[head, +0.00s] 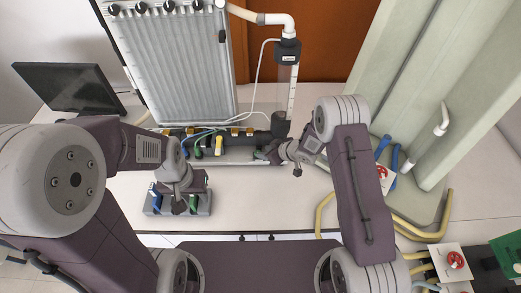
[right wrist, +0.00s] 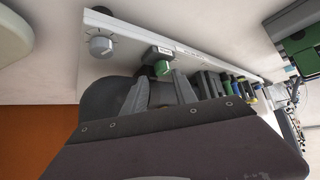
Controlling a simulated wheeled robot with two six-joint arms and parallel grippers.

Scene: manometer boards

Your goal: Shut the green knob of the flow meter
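In the head view my right gripper (head: 270,153) is low by the foot of the flow meter (head: 292,90), a clear upright tube with a black top block. There the gripper largely hides the knob. My left gripper (head: 181,204) is over a small grey block at the front left; its fingers are unclear.
A grey round knob (right wrist: 102,46) with dial marks is beside the green one. The tall manometer board (head: 185,70) stands behind a row of coloured valves (head: 218,146). A monitor (head: 70,87) is at left. Yellow hoses (head: 425,235) and red-knobbed panels (head: 455,260) are at right.

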